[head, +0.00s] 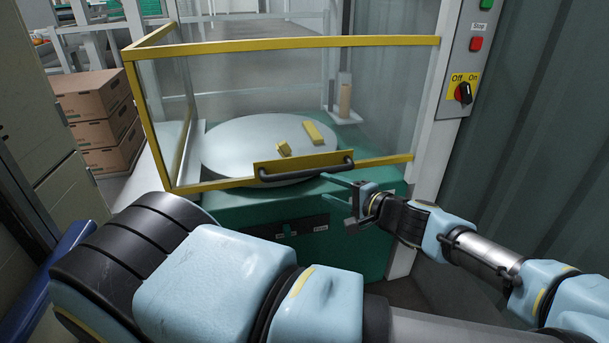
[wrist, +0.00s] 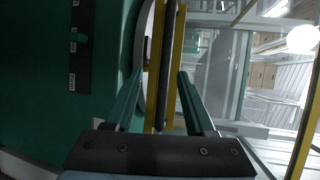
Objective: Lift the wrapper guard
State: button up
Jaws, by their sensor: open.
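The wrapper guard (head: 285,44) is a clear-panelled cover with a yellow frame, standing in front of and around a round grey turntable. Its lower yellow rail runs at about turntable height. A dark bar handle (head: 305,170) sits on a yellow plate at the middle of that rail. My gripper (head: 336,198) is open and empty, just right of and below the handle in the head view. In the wrist view the handle (wrist: 168,75) stands upright in the picture, between the lines of my two fingers (wrist: 162,75). I cannot tell how far ahead of the fingertips it is.
Two yellow blocks (head: 313,132) lie on the turntable (head: 232,138). A corrugated wall (head: 545,140) closes the right side. Cardboard boxes (head: 98,133) are stacked at left.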

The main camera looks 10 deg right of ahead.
aim_at(313, 174)
jog(key=shift+t+h, duration=0.3)
jog(key=shift+t, duration=0.2)
jog(key=x, duration=0.6)
jog(key=d+p+x, duration=0.1)
jog(key=x, duration=0.3)
jog(key=shift+w+d+r, duration=0.1)
jog(key=shift+w+r, duration=0.15)
jog(key=shift+w, duration=0.1)
grip_shut()
dwell(0.7)
